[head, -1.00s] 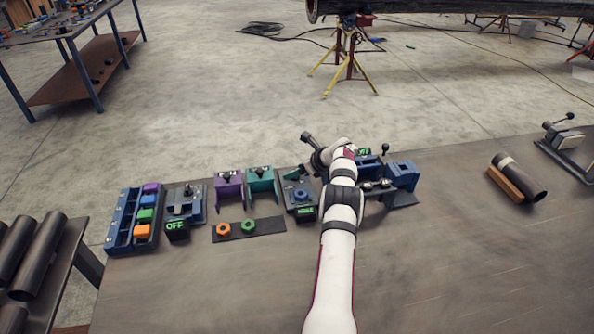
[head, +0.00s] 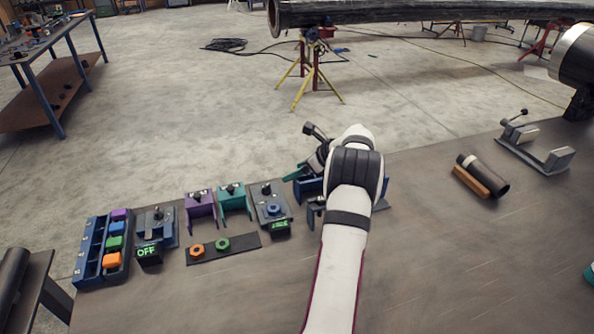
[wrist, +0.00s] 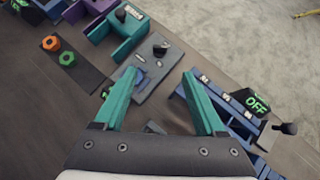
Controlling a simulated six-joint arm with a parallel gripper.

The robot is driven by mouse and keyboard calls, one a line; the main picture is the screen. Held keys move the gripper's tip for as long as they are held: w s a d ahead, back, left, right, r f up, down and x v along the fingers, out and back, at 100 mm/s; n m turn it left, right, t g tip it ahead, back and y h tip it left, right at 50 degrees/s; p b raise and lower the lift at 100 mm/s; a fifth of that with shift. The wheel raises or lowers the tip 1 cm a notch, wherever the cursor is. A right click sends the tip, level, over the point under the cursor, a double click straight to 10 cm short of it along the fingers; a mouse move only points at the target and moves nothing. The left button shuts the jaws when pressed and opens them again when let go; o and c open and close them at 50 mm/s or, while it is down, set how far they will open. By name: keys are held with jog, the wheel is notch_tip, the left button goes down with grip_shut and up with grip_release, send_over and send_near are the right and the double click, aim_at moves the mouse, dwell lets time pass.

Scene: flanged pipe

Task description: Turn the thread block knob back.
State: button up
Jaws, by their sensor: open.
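A grey plate with a black knob (head: 266,190) and a blue nut (head: 272,208) stands just left of my gripper in the head view; I take it for the thread block. Its small green display (head: 279,224) is lit, but its text is too small to read surely. In the wrist view the block's plate (wrist: 150,88) lies ahead, with the black knob (wrist: 160,48) beyond the fingertips. The blue nut is partly hidden by the left finger. My gripper (wrist: 159,74) has its teal fingers wide apart with nothing between them, above the bench and apart from the knob.
A blue fixture (wrist: 212,112) with an OFF display (wrist: 257,103) and a black lever is right of my gripper. Purple (head: 200,205) and teal (head: 235,198) brackets stand left of the block. Orange and green nuts lie on a dark strip (head: 240,245).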

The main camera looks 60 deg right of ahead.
jog(key=shift+w+a+f, duration=0.2)
jog(key=shift+a, duration=0.05)
jog(key=shift+c, duration=1.2)
jog(key=w+a+f+n+g, duration=0.1)
jog(key=a, duration=0.1)
jog(key=w+a+f+n+g+y, duration=0.1)
jog(key=a+f+n+g, duration=0.1)
jog(key=w+a+f+n+g, duration=0.1)
jog(key=a+f+n, duration=0.1)
jog(key=a, duration=0.1)
jog(key=shift+w+g+y, duration=0.25)
jog(key=shift+g+y, duration=0.05)
jog(key=shift+g, duration=0.1)
jog(key=shift+c, duration=1)
jog(key=w+n+g+h, duration=0.1)
jog(key=n, duration=0.1)
jog(key=w+a+n+g+h, duration=0.1)
jog(key=n+g, duration=0.1)
jog(key=n, duration=0.1)
jog(key=w+a+n+g+h, duration=0.1)
jog(key=n+g, duration=0.1)
jog(key=shift+a+h, duration=0.25)
jog(key=shift+h, duration=0.05)
jog(key=w+r+n+h, duration=0.5)
jog(key=w+n, duration=0.1)
jog(key=w, duration=0.1)
send_near(266, 186)
jog(key=x, duration=0.8)
jog(key=shift+d+f, duration=0.15)
jog(key=shift+f, duration=0.1)
